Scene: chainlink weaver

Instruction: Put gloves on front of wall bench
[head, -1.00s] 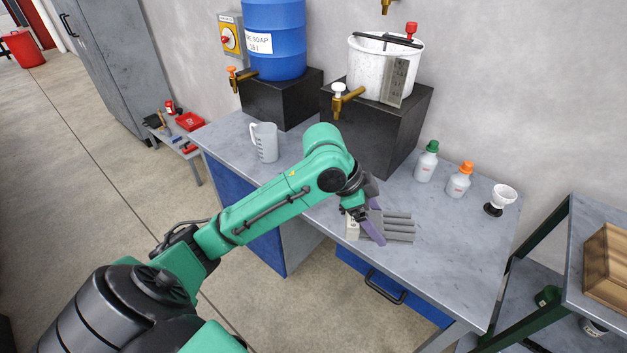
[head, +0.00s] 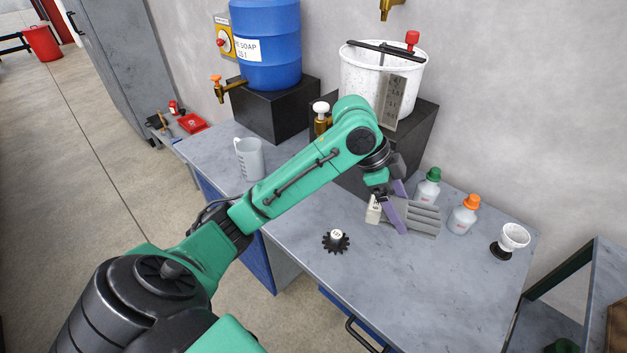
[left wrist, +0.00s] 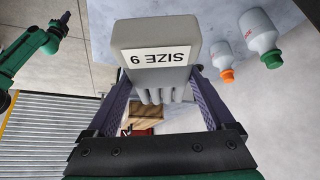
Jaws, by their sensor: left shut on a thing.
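The gloves (head: 418,217) are a grey pair with ribbed fingers and a white label reading SIZE 9, seen upside down in the left wrist view (left wrist: 155,90). My left gripper (head: 395,212) has its purple fingers shut on the gloves, one on each side. The gloves are over the wall bench (head: 400,285), in front of the two bottles. The height of the gap beneath them is hard to tell.
A black gear (head: 336,243) with a white hub lies near the front of the bench. A jug (head: 249,160) stands at left. The front right is clear.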

